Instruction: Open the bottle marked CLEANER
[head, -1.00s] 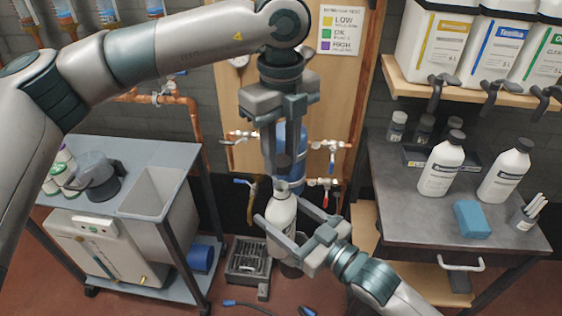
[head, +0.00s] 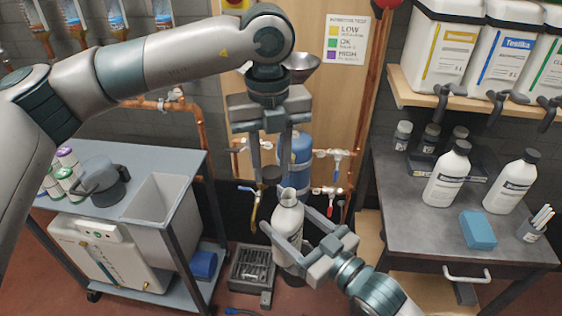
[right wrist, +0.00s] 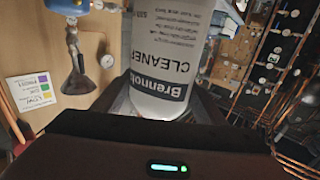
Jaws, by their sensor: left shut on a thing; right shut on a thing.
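The white bottle (head: 287,222) stands upright in mid-air in the head view, its open neck bare at the top. In the right wrist view the bottle (right wrist: 165,50) shows its label with the word CLEANER, upside down. My right gripper (head: 290,228) is shut on the bottle's body from the lower right. My left gripper (head: 270,163) points down above and slightly left of the bottle's neck. It is shut on a small dark cap (head: 271,175), which is apart from the neck.
Two white bottles with dark caps (head: 447,174) (head: 513,182), a blue block (head: 478,229) and a pen cup (head: 535,226) stand on the right-hand bench (head: 410,225). A cart with a basin (head: 160,200) stands left. Valves and copper pipes (head: 200,130) line the wall behind.

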